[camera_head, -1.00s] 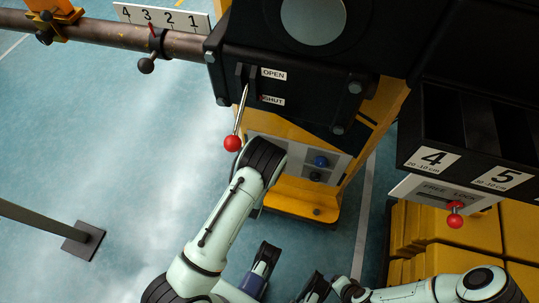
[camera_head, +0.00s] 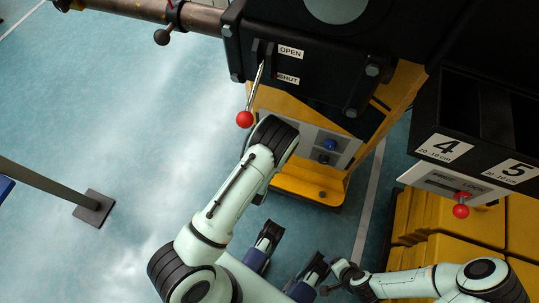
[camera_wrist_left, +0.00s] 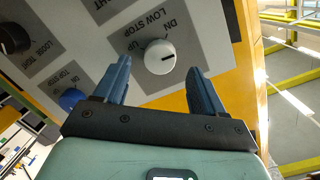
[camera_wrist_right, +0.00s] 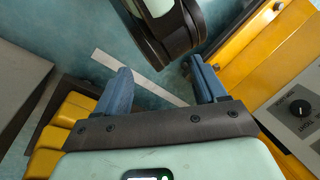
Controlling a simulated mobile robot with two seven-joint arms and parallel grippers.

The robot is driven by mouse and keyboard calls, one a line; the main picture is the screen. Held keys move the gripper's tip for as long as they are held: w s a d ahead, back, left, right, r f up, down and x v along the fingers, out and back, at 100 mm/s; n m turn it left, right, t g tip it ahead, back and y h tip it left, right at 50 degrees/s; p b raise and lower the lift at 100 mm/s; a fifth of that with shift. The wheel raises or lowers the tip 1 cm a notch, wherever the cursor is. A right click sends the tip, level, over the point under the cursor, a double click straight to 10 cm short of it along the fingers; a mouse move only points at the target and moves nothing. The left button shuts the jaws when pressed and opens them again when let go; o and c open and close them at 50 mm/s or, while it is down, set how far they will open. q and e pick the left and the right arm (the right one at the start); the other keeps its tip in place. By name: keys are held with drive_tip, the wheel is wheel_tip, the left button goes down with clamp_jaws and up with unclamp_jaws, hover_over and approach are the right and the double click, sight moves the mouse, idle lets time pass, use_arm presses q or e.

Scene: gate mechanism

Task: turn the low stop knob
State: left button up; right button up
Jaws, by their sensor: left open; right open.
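The low stop knob (camera_wrist_left: 160,57) is a round white knob with a dark pointer mark on a grey panel (camera_wrist_left: 213,70), under the printed words LOW STOP, UP and DN. My left gripper (camera_wrist_left: 159,67) is open, with one blue finger on each side of the knob and visible gaps on both sides. I cannot tell how deep the fingers reach. In the head view the knob and left gripper are hidden behind my left arm. My right gripper (camera_wrist_right: 160,83) is open and empty, with floor and a dark arm link beyond its fingers.
A blue knob (camera_wrist_left: 71,99) and a black knob (camera_wrist_left: 14,40) share the panel. Above it in the head view are a red-tipped lever (camera_head: 244,119) and OPEN/SHUT labels. A red ball handle (camera_head: 461,211) hangs at right, above yellow blocks (camera_head: 455,258).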

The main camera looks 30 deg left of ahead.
use_arm(q)
drive_tip(key=v, duration=1)
drive_tip(key=shift+s, duration=0.2)
use_arm(e)
drive_tip(key=shift+s+a+r+g, duration=0.3)
drive_tip(key=shift+s+r, duration=0.15)
drive_tip(key=shift+s, duration=0.1)
use_arm(q)
drive_tip(key=shift+d, duration=0.1)
use_arm(e)
drive_tip(key=shift+s, duration=0.1)
